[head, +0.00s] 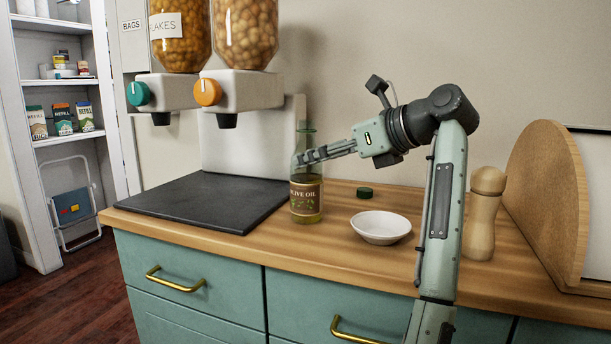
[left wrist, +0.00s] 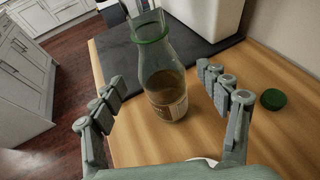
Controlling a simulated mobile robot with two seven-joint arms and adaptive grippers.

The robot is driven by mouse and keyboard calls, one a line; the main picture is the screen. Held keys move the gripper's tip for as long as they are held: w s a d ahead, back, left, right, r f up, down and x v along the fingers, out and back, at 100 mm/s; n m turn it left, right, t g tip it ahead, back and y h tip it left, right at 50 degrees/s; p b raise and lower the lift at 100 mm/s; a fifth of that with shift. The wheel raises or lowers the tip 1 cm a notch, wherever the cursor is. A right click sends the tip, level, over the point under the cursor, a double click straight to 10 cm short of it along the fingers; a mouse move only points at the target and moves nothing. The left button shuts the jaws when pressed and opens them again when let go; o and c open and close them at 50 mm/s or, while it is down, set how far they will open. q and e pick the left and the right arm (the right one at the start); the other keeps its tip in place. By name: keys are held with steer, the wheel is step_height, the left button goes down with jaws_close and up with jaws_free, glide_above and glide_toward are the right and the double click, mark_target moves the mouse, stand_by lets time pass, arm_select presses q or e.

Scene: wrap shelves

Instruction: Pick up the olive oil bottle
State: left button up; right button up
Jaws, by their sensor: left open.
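The olive oil bottle (head: 306,200), clear glass with a brown label, stands upright on the wooden counter beside the dark mat. My left gripper (head: 316,154) is level with the bottle's upper part, its fingers pointing left at it and covering part of it. In the left wrist view the bottle (left wrist: 165,92) shows between the two spread fingers (left wrist: 163,80), with a visible gap on each side. The gripper is open and holds nothing. The bottle's mouth is uncapped, with a green ring at the neck. My right gripper is not in view.
A green cap (head: 364,192) and a white bowl (head: 380,230) are on the counter right of the bottle. A wooden pepper mill (head: 483,214) and round board (head: 545,190) stand farther right. The dark mat (head: 200,200) is bare, below two dispensers (head: 240,90).

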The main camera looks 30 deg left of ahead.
arm_select(q)
steer(key=shift+w+a+f, duration=0.1)
steer(key=shift+w+a, duration=0.05)
steer(key=shift+a, duration=0.25)
steer(key=x, duration=0.7)
steer(key=shift+f+p, duration=0.2)
steer(key=shift+p, duration=0.1)
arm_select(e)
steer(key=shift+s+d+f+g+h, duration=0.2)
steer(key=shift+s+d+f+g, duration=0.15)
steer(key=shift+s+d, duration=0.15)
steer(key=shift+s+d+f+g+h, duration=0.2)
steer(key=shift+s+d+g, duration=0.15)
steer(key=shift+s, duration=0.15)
arm_select(q)
steer(key=shift+c, duration=0.2)
jaws_close()
steer(key=shift+r, duration=0.1)
